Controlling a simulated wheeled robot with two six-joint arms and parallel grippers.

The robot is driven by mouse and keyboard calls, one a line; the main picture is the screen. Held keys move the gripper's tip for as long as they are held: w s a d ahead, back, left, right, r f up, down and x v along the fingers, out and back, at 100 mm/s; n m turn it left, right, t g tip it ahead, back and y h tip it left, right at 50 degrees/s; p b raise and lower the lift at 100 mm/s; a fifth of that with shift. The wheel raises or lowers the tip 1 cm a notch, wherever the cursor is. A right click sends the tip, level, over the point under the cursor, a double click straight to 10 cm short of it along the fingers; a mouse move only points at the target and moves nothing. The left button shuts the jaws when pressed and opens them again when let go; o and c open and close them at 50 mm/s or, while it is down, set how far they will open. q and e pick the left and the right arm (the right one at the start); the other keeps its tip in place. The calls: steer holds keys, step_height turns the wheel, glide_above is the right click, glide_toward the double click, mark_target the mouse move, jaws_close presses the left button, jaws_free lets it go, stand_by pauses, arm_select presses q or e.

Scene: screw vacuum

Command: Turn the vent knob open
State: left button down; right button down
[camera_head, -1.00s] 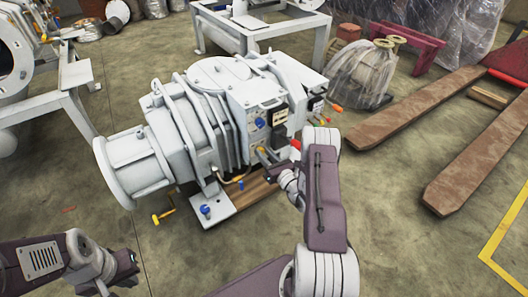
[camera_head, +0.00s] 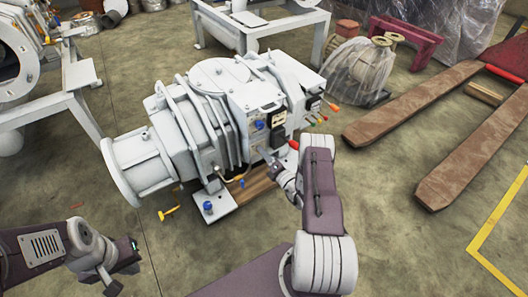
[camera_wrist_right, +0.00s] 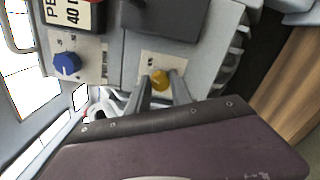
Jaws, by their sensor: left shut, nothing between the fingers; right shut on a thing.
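The grey-white screw vacuum pump (camera_head: 205,125) stands in the middle of the head view. In the right wrist view, a yellow knob (camera_wrist_right: 161,78) sits on a small labelled plate on its side; the label is too small to read. A blue knob (camera_wrist_right: 66,64) is on another plate to its left. My right gripper (camera_wrist_right: 162,88) is shut on the yellow knob, one finger on each side. In the head view the right arm partly hides this contact. My left gripper (camera_head: 125,268) is shut and empty at the lower left, apart from the pump.
A yellow handle (camera_head: 168,213) lies near the pump's foot. A wooden board (camera_head: 253,187) is under the pump. A red lever (camera_head: 293,144) and an orange-tipped one (camera_head: 333,107) stick out nearby. Brown forks (camera_head: 460,165) are at right. The floor at lower right is clear.

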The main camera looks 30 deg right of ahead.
steer(key=shift+f+m+p, duration=0.1)
steer(key=shift+m+p, duration=0.25)
steer(key=shift+m, duration=1.15)
steer(key=c, duration=1.1)
jaws_free()
steer(key=shift+c, duration=0.2)
steer(key=s+p, duration=0.4)
steer(key=s, duration=0.5)
steer(key=shift+d+p, duration=0.3)
steer(key=shift+d, duration=0.05)
steer(key=shift+s, duration=0.1)
